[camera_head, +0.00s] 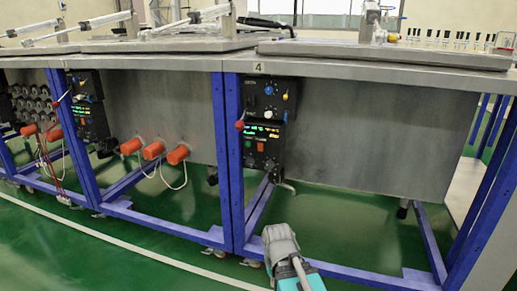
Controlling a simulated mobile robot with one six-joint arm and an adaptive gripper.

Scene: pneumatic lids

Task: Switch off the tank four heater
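Tank four (370,135) is a grey metal tank in a blue frame, under a plate marked "4" (258,67). At its left side is a black upper control box (267,100) with blue and yellow knobs. Below it is a black heater-like panel (263,148) with a lit green and yellow display (262,131), a red button and small dark controls. Which control is the heater switch is too small to tell. My gripper (278,233), grey with a teal band behind it, is low in front of the panel and apart from it. Its fingers cannot be made out clearly.
Blue frame legs (229,165) and a lower rail (345,272) stand around the panel. A red-tipped lever (239,124) sticks out at its left. A neighbouring tank (180,120) has orange heater caps (153,150) and cables. The green floor in front is clear.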

